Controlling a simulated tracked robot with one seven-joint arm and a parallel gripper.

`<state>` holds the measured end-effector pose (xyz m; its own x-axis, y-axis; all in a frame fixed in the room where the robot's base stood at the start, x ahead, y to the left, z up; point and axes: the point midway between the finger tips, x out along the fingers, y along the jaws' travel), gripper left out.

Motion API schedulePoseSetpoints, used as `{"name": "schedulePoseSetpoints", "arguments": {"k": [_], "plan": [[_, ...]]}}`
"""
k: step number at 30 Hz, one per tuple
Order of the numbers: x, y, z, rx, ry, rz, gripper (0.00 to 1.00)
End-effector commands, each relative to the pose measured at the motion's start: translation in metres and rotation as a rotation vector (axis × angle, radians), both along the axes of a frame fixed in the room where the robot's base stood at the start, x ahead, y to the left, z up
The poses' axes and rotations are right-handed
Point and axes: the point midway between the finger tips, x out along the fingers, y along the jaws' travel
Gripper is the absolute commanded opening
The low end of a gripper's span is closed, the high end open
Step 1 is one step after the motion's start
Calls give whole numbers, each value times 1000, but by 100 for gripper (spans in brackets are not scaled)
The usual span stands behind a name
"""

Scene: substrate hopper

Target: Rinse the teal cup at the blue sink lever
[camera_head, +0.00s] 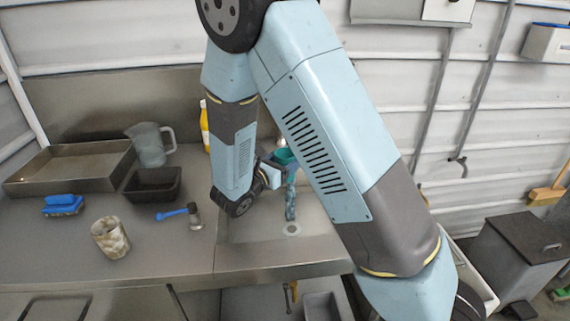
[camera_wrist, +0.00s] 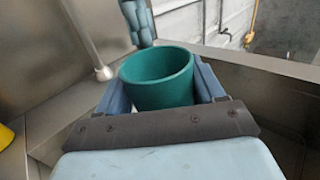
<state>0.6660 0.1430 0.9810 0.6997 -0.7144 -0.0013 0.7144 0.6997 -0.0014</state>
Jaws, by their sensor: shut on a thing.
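The teal cup (camera_wrist: 158,82) is held between the two fingers of my gripper (camera_wrist: 165,95), its open mouth facing the wrist camera. In the head view, the cup (camera_head: 284,156) shows only in part behind my arm, over the sink basin (camera_head: 255,235). A mottled blue column (camera_head: 291,200), which looks like running water, hangs above the drain. It also shows just beyond the cup's rim in the wrist view (camera_wrist: 138,22); I cannot tell whether it touches the cup. The blue lever (camera_head: 172,214) lies on the counter left of the basin, pointing left from its metal base.
A yellow bottle (camera_head: 204,125) stands at the back. My arm hides the basin's right side.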

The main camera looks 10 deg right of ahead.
Motion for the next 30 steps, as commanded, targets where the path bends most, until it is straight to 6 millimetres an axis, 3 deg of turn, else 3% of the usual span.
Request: {"name": "schedulePoseSetpoints", "arguments": {"k": [21, 30], "plan": [[-46, 8, 0, -1, -1, 0, 37], [-55, 9, 0, 0, -1, -1, 37]]}}
